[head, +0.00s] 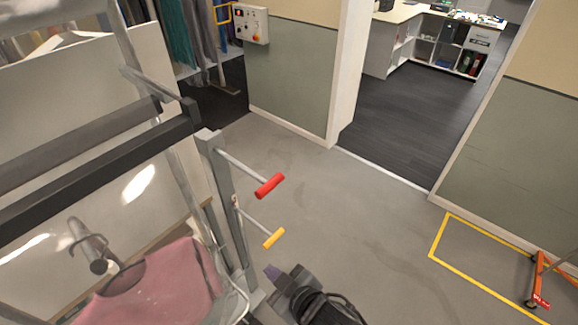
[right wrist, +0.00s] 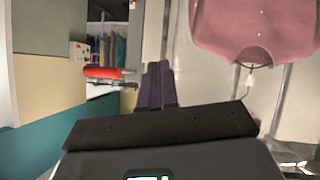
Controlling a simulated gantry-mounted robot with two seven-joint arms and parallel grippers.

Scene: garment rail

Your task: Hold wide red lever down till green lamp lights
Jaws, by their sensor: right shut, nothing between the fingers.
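The red lever (head: 269,186) has a thick red grip on a thin metal rod, sticking out from an upright post of the garment rail. In the right wrist view the red lever (right wrist: 103,72) lies to the left of the fingertips, apart from them. My right gripper (head: 272,271) is shut and empty, below the red lever in the head view; its dark purple fingers also show in the right wrist view (right wrist: 157,84). A lit green lamp cannot be made out in either view. My left gripper is out of view.
A smaller yellow lever (head: 273,238) sits on the same post, below the red one and just above my right gripper. A pink garment (head: 165,282) hangs left of the post. A control box (head: 251,24) is on the wall behind.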

